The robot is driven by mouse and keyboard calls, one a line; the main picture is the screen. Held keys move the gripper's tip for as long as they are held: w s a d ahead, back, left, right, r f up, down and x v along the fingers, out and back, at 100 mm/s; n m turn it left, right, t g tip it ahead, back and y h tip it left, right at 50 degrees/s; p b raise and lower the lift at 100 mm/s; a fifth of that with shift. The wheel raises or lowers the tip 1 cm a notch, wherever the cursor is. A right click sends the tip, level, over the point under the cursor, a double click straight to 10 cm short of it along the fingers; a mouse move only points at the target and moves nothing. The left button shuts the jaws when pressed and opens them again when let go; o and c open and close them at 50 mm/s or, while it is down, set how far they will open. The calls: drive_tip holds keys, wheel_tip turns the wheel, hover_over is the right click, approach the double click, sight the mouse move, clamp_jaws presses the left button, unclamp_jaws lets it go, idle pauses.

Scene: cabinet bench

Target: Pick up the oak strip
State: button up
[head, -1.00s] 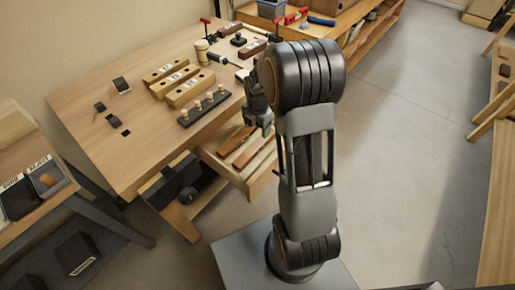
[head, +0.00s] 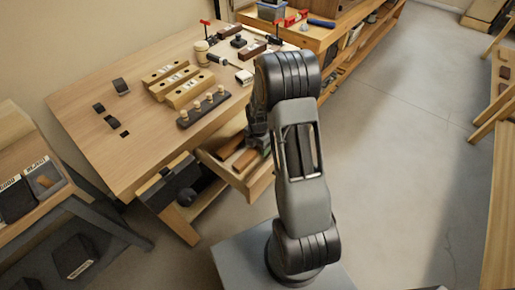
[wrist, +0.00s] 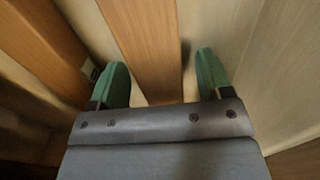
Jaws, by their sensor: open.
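An orange-brown wooden strip (wrist: 148,42), which looks like the oak strip, lies in the open drawer. In the wrist view its near end is between my gripper's two green fingers. A second brown strip (wrist: 40,42) lies to the left of it. In the head view the drawer holds a darker strip (head: 231,147) and a lighter one (head: 245,160). My gripper (wrist: 162,78) is open, with a gap on each side of the strip, and holds nothing. In the head view my arm hides most of my gripper.
The open drawer (head: 258,188) sits below the workbench top (head: 80,120). On the bench stand wooden blocks (head: 190,88), a dark peg rack (head: 203,107) and several tools. Drawer walls lie close around my gripper. The floor to the right is clear.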

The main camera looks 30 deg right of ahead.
drive_tip(key=shift+c, duration=0.3)
drive_tip(key=c, duration=1.1)
drive_tip(key=shift+r, duration=0.1)
